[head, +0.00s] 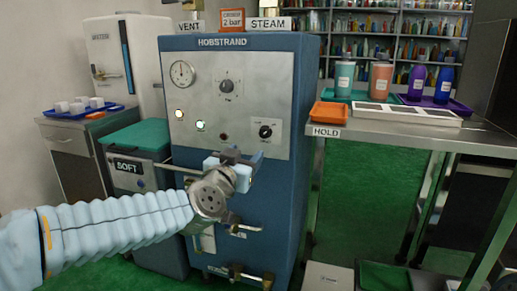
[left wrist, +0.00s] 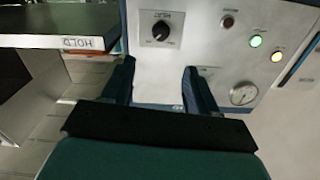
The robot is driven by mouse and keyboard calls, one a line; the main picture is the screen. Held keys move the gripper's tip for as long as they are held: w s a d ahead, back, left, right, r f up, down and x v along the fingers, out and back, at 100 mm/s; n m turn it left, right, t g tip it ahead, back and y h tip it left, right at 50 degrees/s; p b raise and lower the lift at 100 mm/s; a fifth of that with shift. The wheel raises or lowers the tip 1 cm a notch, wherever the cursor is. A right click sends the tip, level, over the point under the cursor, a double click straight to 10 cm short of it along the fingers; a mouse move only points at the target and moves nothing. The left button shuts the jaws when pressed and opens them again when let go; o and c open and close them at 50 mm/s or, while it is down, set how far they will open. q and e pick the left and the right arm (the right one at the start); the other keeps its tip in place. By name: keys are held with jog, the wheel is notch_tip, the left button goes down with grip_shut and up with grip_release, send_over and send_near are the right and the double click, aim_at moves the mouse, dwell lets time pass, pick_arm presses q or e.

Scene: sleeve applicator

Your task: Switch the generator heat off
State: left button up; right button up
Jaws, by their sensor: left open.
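The generator (head: 310,110) is a blue cabinet labelled HOBSTRAND with a pale steel front panel. The same knob (left wrist: 161,31) shows in the left wrist view, which is turned upside down, beyond the gap between my fingers. A second knob (head: 227,87) sits higher, mid-panel. A yellow lamp (head: 179,113) and a green lamp (head: 200,125) are lit. My left gripper (head: 243,156) is open and empty, in front of the panel just below the lower-right knob, apart from it. The knob labels are too small to read.
A round gauge (head: 182,74) is at the panel's upper left. A steel table (head: 385,131) marked HOLD, with bottles and trays, stands close on the right. A green-lidded SOFT bin (head: 137,136) stands on the left. Valve handles (head: 248,228) stick out below my gripper.

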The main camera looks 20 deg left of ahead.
aim_at(264, 133)
pick_arm(q)
jog(key=w, duration=0.7)
jog(key=w+p, duration=0.1)
jog(key=w, duration=0.5)
jog(key=shift+w+d, duration=0.2)
jog(key=shift+w, duration=0.15)
jog(key=c, duration=1)
jog(key=shift+c, duration=0.2)
